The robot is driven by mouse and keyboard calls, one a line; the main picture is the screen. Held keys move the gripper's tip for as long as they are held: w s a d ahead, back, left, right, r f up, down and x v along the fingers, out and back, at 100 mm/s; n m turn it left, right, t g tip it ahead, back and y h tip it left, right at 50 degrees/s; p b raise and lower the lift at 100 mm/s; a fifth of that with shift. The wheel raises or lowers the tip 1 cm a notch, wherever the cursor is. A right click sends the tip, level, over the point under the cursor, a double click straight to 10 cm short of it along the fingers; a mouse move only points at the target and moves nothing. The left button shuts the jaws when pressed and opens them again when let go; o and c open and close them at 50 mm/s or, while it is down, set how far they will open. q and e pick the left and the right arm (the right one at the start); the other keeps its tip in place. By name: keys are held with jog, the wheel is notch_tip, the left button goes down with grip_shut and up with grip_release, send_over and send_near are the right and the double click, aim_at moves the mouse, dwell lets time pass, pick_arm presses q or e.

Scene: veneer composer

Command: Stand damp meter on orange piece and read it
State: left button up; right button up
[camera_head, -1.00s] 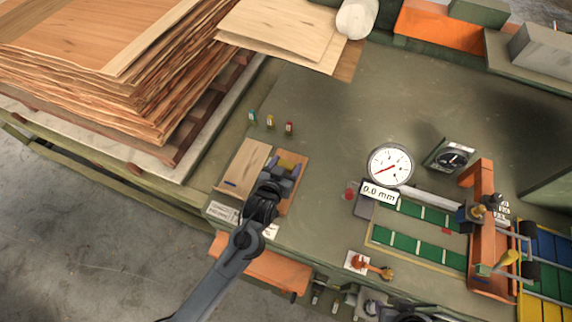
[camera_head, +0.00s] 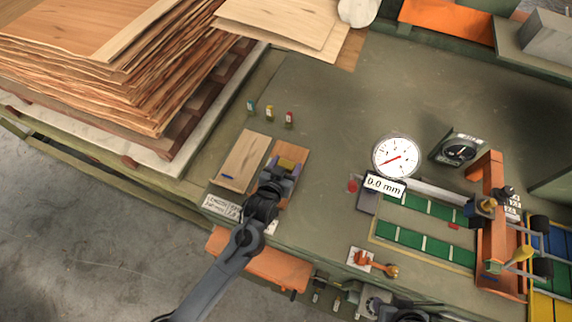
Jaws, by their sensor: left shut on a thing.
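The orange-brown veneer piece (camera_head: 293,151) lies on the green bench, just right of a paler veneer piece (camera_head: 245,158). My left gripper (camera_head: 281,174) reaches in from below, over the orange-brown piece, and is shut on a small meter with a yellow top (camera_head: 287,163). The gripper hides much of the meter and the middle of the piece. I cannot tell whether the meter touches the wood. No reading on it can be made out. My right gripper does not show clearly.
Several small coloured markers (camera_head: 269,114) stand behind the pieces. To the right are a round dial gauge (camera_head: 396,156) with a "0.0 mm" label, a black dial (camera_head: 459,150) and an orange frame (camera_head: 491,225). A veneer stack (camera_head: 110,70) fills the upper left. The bench middle is clear.

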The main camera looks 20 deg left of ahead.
aim_at(286, 164)
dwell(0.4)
pick_arm(q)
jog(key=shift+f, duration=0.25)
jog(key=shift+f, duration=0.25)
jog(key=o, duration=1.2)
jog(key=shift+o, duration=0.2)
jog(key=shift+f, duration=0.1)
notch_tip(286, 164, up, 5)
jog(key=p, duration=0.4)
jog(key=shift+r, duration=1.05)
